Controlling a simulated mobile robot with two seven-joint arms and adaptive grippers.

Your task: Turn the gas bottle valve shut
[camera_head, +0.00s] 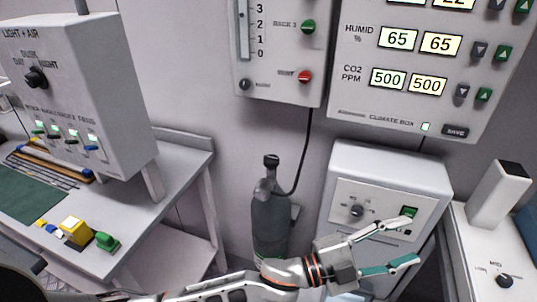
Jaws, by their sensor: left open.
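The gas bottle (269,222) is a dark grey-green cylinder standing upright on the floor between the left bench and the white cabinet. Its valve (271,161) is a black knob on top of the bottle's neck, and a black hose curves from the neck up to the wall panel. My left gripper (412,243) is open and empty, its fingers pointing right in front of the white cabinet. It is to the right of the valve and lower in the picture, apart from it. My left arm crosses in front of the bottle's lower part, hiding its base. My right gripper is not in view.
The white cabinet (388,165) with a knob and green switch stands right of the bottle. A light-and-air box (95,75) stands on the left bench (186,150). Wall panels (385,110) hang above. The wall space just around the valve is clear except for the hose (306,150).

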